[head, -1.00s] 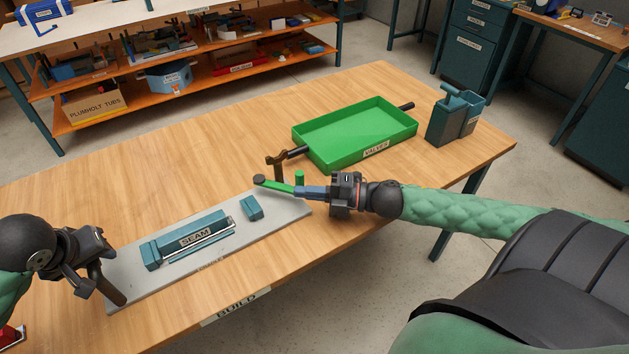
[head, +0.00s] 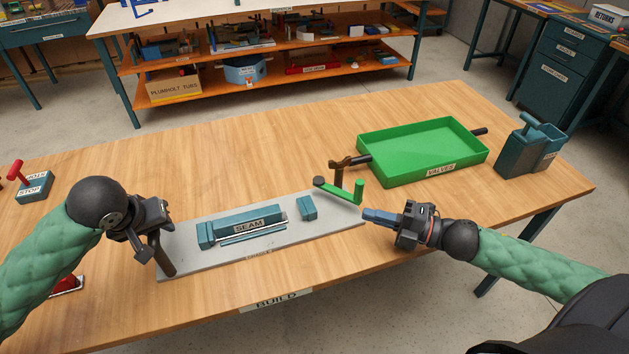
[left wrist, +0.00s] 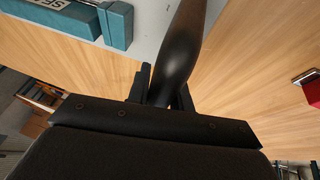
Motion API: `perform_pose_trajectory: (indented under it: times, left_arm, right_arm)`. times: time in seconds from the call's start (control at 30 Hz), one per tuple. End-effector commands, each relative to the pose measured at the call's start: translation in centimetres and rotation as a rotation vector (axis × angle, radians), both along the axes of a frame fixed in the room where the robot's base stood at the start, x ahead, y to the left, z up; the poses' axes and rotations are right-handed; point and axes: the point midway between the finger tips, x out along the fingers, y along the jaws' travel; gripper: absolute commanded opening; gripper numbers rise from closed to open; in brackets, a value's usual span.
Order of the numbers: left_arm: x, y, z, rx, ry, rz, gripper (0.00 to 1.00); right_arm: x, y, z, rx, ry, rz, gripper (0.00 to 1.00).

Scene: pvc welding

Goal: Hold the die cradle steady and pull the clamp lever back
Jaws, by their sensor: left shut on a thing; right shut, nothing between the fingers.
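The teal die cradle marked SEAM (head: 247,224) lies on a grey plate (head: 300,235) on the bench, with a small teal block (head: 307,208) to its right. A dark upright handle (head: 162,254) stands at the plate's left end. My left gripper (head: 152,236) is shut on this handle, which also shows between the fingers in the left wrist view (left wrist: 182,50). The green clamp lever (head: 341,193) with a dark round knob (head: 319,181) and a green upright peg is at the plate's right end. My right gripper (head: 367,215) is shut and empty, just in front of the peg, apparently apart from it.
A green VALVES tray (head: 420,150) with dark handles sits behind the lever, near a brown forked post (head: 338,172). A teal double bin (head: 530,148) is at the bench's right end. A STOP box with a red lever (head: 33,184) is at left.

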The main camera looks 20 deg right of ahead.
Motion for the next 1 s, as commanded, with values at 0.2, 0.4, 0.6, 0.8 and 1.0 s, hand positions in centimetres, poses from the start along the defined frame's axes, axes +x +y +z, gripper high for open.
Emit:
perform_pose_trajectory:
  times: [0.2,0.4,0.6,0.8,1.0]
  left_arm:
    - [0.0,0.0,0.0,0.0,0.0,-0.001,0.0]
    - [0.0,0.0,0.0,0.0,0.0,-0.001,0.0]
    - [0.0,0.0,0.0,0.0,0.001,-0.001,0.0]
    - [0.0,0.0,0.0,0.0,0.001,-0.001,0.0]
    - [0.0,0.0,0.0,0.0,0.001,-0.001,0.0]
  right_arm:
    - [-1.1,-1.2,0.0,0.0,0.002,-0.001,0.0]
    - [-2.2,-2.3,0.0,0.0,0.002,0.0,0.0]
    - [-3.1,-3.3,0.0,0.001,0.002,-0.001,0.0]
    - [-3.6,-3.8,0.0,0.001,0.001,0.0,0.0]
    - [-3.7,-3.9,0.0,0.0,0.0,0.001,0.0]
